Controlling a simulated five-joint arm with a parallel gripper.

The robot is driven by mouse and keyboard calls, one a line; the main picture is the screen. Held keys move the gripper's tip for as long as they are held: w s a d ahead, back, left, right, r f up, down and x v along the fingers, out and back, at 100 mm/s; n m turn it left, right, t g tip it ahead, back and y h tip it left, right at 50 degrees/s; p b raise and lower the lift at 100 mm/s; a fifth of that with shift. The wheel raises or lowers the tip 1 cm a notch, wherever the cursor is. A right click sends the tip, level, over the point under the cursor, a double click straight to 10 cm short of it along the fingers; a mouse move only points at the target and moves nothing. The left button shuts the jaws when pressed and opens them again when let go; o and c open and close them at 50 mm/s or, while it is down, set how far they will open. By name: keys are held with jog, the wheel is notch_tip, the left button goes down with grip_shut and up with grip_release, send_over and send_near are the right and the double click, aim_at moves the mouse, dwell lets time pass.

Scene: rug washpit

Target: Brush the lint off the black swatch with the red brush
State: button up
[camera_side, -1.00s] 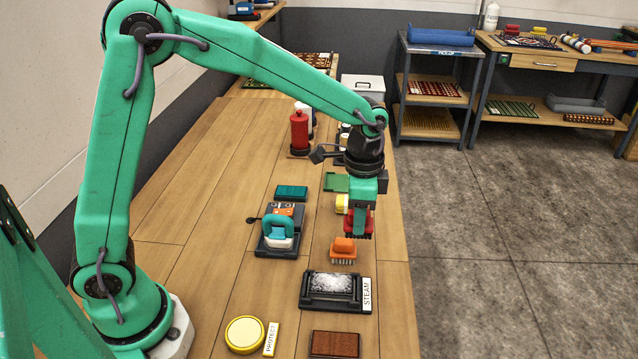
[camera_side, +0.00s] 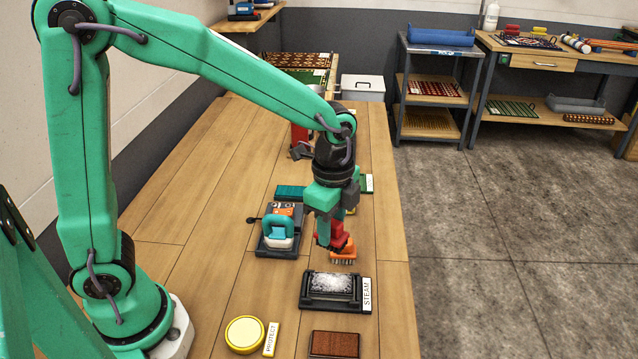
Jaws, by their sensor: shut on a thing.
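My gripper (camera_side: 328,238) is shut on the red brush (camera_side: 339,236) and holds it above the table, just behind and left of the orange brush (camera_side: 344,254). The red brush partly overlaps the orange one in the picture, and I cannot tell whether they touch. The black swatch (camera_side: 317,281) lies in a black frame (camera_side: 330,304) nearer the camera, with white lint (camera_side: 338,284) spread over its middle. The red brush is apart from the swatch. Its bristles are mostly hidden.
A STEAM label (camera_side: 367,295) stands at the frame's right. A teal-handled device (camera_side: 279,232) is to the left of my gripper. In front are a yellow round pad (camera_side: 245,334), a PROTECT label (camera_side: 271,339) and a brown block (camera_side: 334,344). The table's left middle is clear.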

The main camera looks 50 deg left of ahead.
jog(key=shift+s+a+m, duration=0.2)
jog(key=shift+s+m, duration=0.7)
jog(key=shift+s, duration=0.3)
jog(key=shift+s+a+m, duration=0.15)
jog(key=shift+s+m, duration=0.75)
jog(key=shift+s, duration=0.25)
jog(key=shift+f, duration=4.05)
jog(key=shift+w+d, duration=0.65)
jog(key=shift+c, duration=0.5)
jog(key=shift+w+d, duration=2.3)
jog(key=shift+s+a, duration=2.95)
notch_tip(320, 180, up, 8)
